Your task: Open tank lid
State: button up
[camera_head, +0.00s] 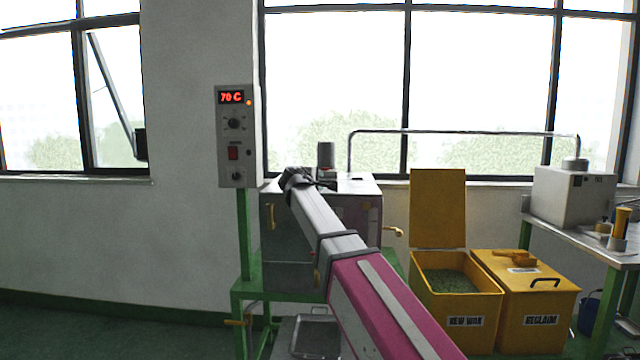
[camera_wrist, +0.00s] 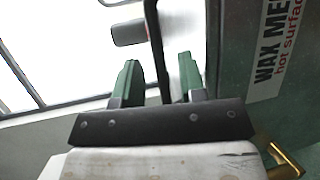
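The grey metal wax tank (camera_head: 361,217) stands on a green stand. Its lid (camera_head: 352,184) looks shut, its top seen nearly edge-on. My gripper (camera_head: 292,180) is at the tank's upper front edge, partly hidden by my own arm. In the wrist view my gripper (camera_wrist: 158,82) has its two green fingers apart. A thin dark bar (camera_wrist: 153,40), seemingly the lid handle, runs between them with gaps on both sides. The tank's side (camera_wrist: 232,60) with its hot-surface label is at right in that view.
A grey cylinder (camera_head: 325,155) stands on the tank top. A control box (camera_head: 237,136) reading 70 C is left of the tank. A brass tap (camera_head: 393,231) juts out at right. Yellow bins (camera_head: 524,312) and a bench (camera_head: 616,256) stand further right.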

jog(key=shift+x, duration=1.2)
grip_shut()
